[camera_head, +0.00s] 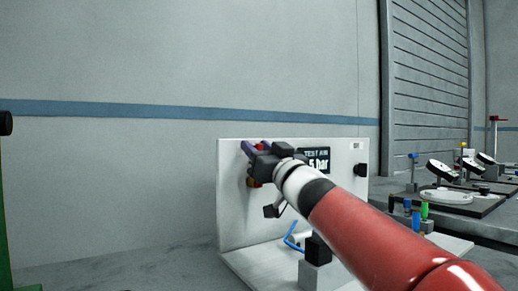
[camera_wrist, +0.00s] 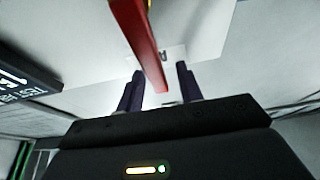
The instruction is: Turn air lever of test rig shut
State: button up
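The fingers are apart, with gaps showing on both sides of the lever. In the head view my gripper hides most of the lever; only small red and yellow bits show under it.
A black knob (camera_head: 361,170) sits at the panel's right edge. A blue bent hose (camera_head: 292,236) and a black block (camera_head: 318,247) stand on the base below my arm. A bench with dial-like fixtures (camera_head: 444,197) is at right. The wall left of the panel is clear.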

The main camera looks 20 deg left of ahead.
grip_shut()
